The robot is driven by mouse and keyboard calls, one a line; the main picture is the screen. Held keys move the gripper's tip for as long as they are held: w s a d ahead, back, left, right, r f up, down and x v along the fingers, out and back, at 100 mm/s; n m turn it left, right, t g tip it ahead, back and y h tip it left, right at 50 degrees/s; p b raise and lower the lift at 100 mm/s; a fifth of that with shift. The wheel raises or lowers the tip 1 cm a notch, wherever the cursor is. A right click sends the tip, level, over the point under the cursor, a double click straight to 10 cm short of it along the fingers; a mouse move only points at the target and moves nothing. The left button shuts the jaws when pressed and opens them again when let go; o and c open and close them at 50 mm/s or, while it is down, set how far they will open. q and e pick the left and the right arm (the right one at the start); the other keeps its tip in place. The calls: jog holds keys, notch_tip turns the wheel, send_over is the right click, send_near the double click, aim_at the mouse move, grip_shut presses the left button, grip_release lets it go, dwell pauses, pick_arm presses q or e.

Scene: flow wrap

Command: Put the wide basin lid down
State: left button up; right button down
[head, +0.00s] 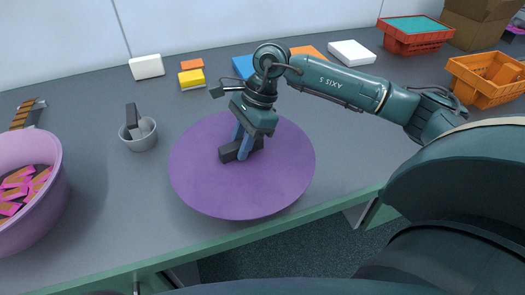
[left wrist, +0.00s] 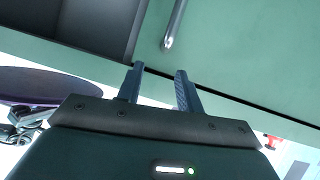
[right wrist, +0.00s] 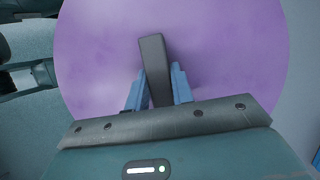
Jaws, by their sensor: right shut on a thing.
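The wide basin lid (head: 205,180) is a round purple disc with a dark bar handle (right wrist: 152,60). My right gripper (head: 242,152) is shut on the handle, and the lid is roughly level over the front of the table. A dark shadow shows along its lower rim; I cannot tell for sure whether it touches the table. The lid also fills much of the right wrist view (right wrist: 230,50). The lilac basin (head: 55,205), uncovered, stands at the left edge with pink and brown pieces inside. My left gripper (left wrist: 158,85) is open and empty in the left wrist view, before a green panel.
A grey pot (head: 139,140) with a dark-handled thing in it stands between basin and lid. White, yellow, orange and blue blocks (head: 191,79) lie along the back. Orange crates (head: 487,88) and a cardboard box (head: 480,25) stand at the far right. The green table edge (head: 330,205) runs close to the lid.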

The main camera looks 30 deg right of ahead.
aim_at(268, 141)
jog(key=m+t, duration=0.1)
jog(key=m, duration=0.1)
jog(key=w+d+m+t+h, duration=0.1)
jog(key=m, duration=0.2)
jog(key=w+d+r+m, duration=0.1)
jog(key=m, duration=0.2)
jog(key=shift+w+d+t, duration=0.1)
jog(key=shift+d+t, duration=0.15)
jog(key=shift+t, duration=0.15)
jog(key=d+m+h, duration=0.1)
jog(key=m, duration=0.2)
jog(key=w+d+r+m+t+h, duration=0.1)
jog(key=m, duration=0.2)
jog(key=w+d+m+h, duration=0.1)
jog(key=d+m, duration=0.1)
jog(key=m, duration=0.1)
jog(key=shift+r+h, duration=0.2)
jog(key=shift+h, duration=0.1)
jog(key=m, duration=0.1)
jog(key=d+m, duration=0.1)
jog(key=shift+w+d+r+m+h, duration=0.2)
jog(key=shift+m+h, duration=0.1)
jog(key=shift+h, duration=0.1)
jog(key=shift+d+f, duration=0.1)
jog(key=shift+f, duration=0.3)
notch_tip(268, 141, down, 9)
jog(key=shift+f, duration=0.1)
jog(key=c, duration=1.2)
grip_release()
